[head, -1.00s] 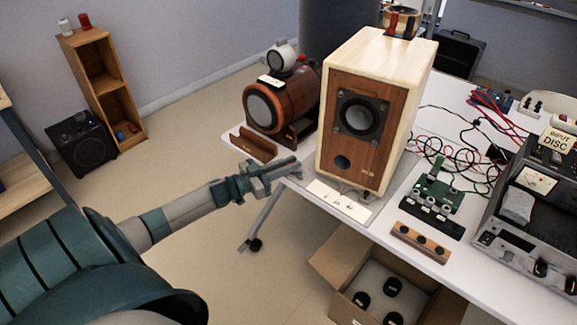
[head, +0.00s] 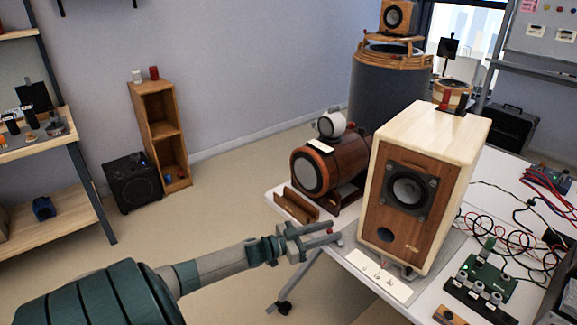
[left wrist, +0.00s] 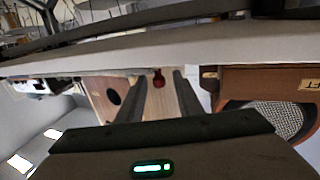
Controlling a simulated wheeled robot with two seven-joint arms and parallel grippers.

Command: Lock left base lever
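The tall wooden speaker cabinet (head: 415,195) stands on a grey base plate (head: 440,258) near the table's front left edge, with a white label card (head: 380,275) before it. My left gripper (head: 334,232) is at the table edge, left of the cabinet, its fingers pointing toward the base. The left wrist view shows its two fingers apart (left wrist: 160,96), with a small red knob (left wrist: 158,78) visible between them, which may be the lever's end. I cannot tell whether a finger touches it. The lever's body and its position are unclear. My right gripper is out of view.
A brown round-fronted speaker (head: 312,172) and a wooden rack (head: 296,205) stand left of the cabinet. Cables and a green circuit board (head: 485,275) lie to the right. Open floor (head: 225,215) is left of the table (head: 350,255).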

